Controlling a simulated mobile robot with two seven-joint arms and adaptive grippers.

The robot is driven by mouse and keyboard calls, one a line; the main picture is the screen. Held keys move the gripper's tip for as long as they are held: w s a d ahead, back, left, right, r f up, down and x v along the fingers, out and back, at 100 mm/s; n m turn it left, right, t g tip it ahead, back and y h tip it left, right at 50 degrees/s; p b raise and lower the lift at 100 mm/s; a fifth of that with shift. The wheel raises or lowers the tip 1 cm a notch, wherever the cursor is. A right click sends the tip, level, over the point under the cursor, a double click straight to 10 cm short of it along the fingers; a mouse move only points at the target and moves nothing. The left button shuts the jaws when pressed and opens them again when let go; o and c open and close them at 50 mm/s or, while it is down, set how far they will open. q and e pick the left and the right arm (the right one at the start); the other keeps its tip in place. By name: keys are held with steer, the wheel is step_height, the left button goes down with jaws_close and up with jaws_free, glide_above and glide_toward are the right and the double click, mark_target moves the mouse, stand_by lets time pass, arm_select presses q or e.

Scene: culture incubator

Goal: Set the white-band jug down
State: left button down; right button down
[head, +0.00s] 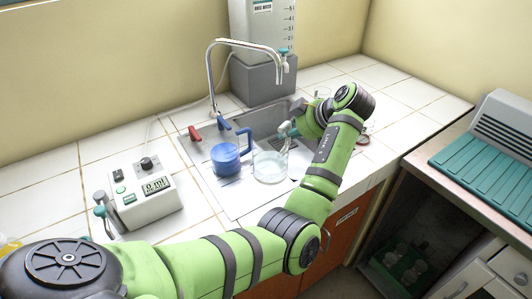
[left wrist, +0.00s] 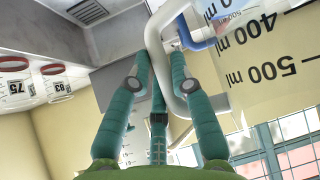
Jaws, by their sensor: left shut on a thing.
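The clear jug (head: 270,166) with a whitish handle is next to the blue jug at the sink; I take it for the white-band jug, though no band is clear. My left gripper (head: 291,131) is at its handle. In the left wrist view the gripper (left wrist: 158,55) is shut on the pale handle (left wrist: 158,40), and the jug wall (left wrist: 245,95) shows 400 ml and 500 ml marks. I cannot tell whether its base touches the surface. The blue jug (head: 226,160) stands upright just left of it. My right gripper is out of view.
The sink (head: 262,120) has a curved tap (head: 212,75) above it. A grey block with a graduated tank (head: 272,35) stands behind. A meter box (head: 143,194) is at left on the white tiled counter (head: 60,185). Vessels marked 75 and 83 (left wrist: 14,88) show in the wrist view.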

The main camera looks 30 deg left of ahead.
mark_target(268, 144)
arm_select(q)
steer(key=s+a+f, duration=0.1)
steer(key=s+a, duration=0.1)
steer(key=s+a+f+p, duration=0.1)
steer(key=s+a+f, duration=0.1)
steer(key=shift+s+a+f+p, duration=0.1)
steer(key=shift+a+f+p, duration=0.1)
steer(key=shift+p, duration=0.1)
step_height(268, 144, down, 3)
steer(key=shift+f+p, duration=0.1)
steer(key=shift+p, duration=0.4)
steer(key=shift+f, duration=0.45)
steer(key=shift+f, duration=0.1)
steer(key=c, duration=1.1)
jaws_free()
steer(key=shift+d, duration=0.1)
